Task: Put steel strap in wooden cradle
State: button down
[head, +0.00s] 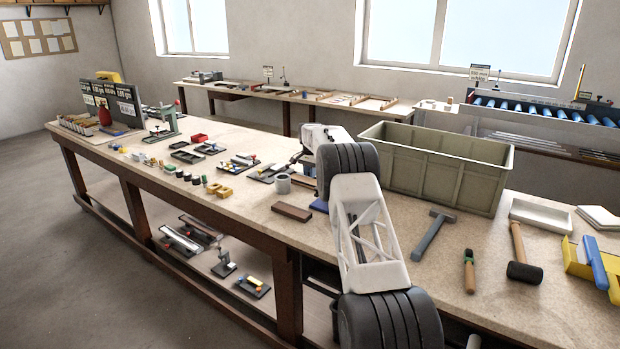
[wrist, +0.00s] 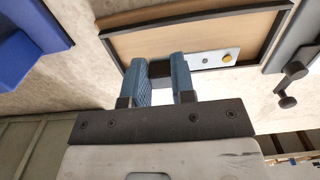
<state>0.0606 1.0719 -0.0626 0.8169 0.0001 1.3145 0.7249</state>
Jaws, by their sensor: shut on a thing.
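In the wrist view my gripper (wrist: 163,78) has its two blue fingers closed on a dark section of a narrow strip. The bright metal part of this steel strap (wrist: 212,58) sticks out to the right of the fingers, with a small hole and a yellow round spot. The strap lies over or just above the lower edge of a shallow wooden cradle (wrist: 190,32) with a tan floor and dark brown rim. I cannot tell whether the strap touches it. In the head view my arm hides the fingers and most of this area.
A blue bin (wrist: 28,45) is at the left of the wrist view; a grey fixture with a dark knob (wrist: 290,85) is at the right. In the head view a large green-grey crate (head: 430,165) stands beside my arm. A brown block (head: 291,212) lies near the bench's front edge.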

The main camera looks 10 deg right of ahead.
jog(key=shift+f, duration=1.1)
jog(key=shift+f, duration=0.1)
jog(key=c, duration=1)
grip_release()
jog(key=shift+o, duration=0.2)
notch_tip(320, 180, up, 12)
jog(key=shift+f, duration=0.1)
jog(key=shift+r, duration=0.2)
